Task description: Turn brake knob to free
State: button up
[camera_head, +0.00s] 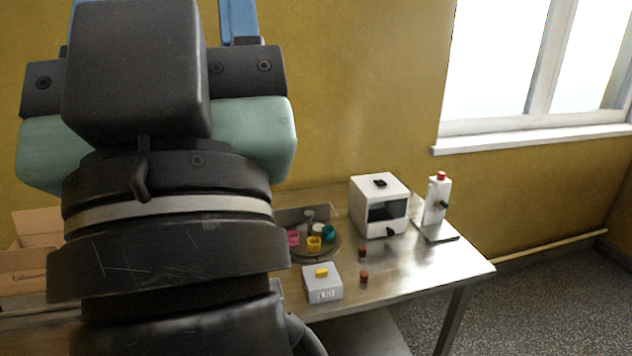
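I cannot tell for certain which knob is the brake knob. A white box with a dark window (388,210) has a black knob (391,231) low on its front and a black part (380,183) on top. A white upright device (435,202) beside it has a red top (441,175) and a dark knob on its side. A small grey box (322,287) has a yellow piece (321,272) on top. My gripper (160,20) is large in the left foreground, its blue fingers spread wide apart. Their tips are out of frame, and it touches none of these devices.
A metal table (440,263) carries a round tray (325,254) of coloured rings and two small dark red-brown pieces (364,277). Cardboard boxes (25,265) stand at the left, partly hidden by my arm. The table's right front is clear. A window is behind.

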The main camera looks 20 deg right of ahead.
aim_at(441, 175)
jog(key=i+l, duration=0.6)
jog(key=l, duration=0.15)
jog(key=i+l, duration=0.55)
jog(key=l, duration=0.25)
jog(key=i+l, duration=0.6)
jog(key=l, duration=0.15)
jog(key=k+z, duration=0.05)
